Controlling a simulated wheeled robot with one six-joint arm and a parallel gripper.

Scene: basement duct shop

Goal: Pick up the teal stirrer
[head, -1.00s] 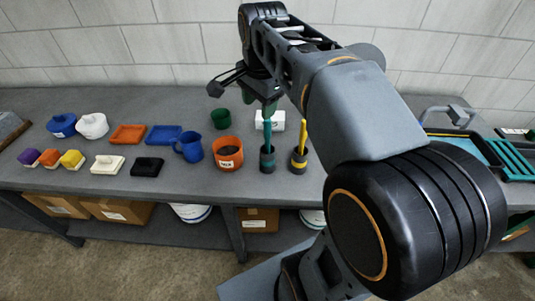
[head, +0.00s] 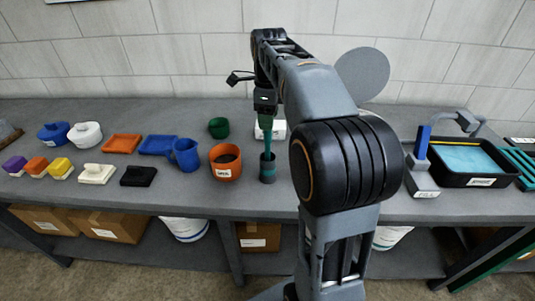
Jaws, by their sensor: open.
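The teal stirrer (head: 268,140) stands upright in a dark cup with a teal band (head: 267,170) on the bench. My gripper (head: 265,114) points down at the stirrer's upper end and is open. Its fingers overlap the top of the stirrer in this view; I cannot tell whether they are around it or touch it. The stirrer's lower end is hidden in the cup.
An orange labelled pot (head: 226,170), a blue mug (head: 187,155) and a green cup (head: 218,127) stand left of the dark cup. A white box (head: 278,129) is behind. A black tray (head: 470,178) lies right. My arm hides the bench just right.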

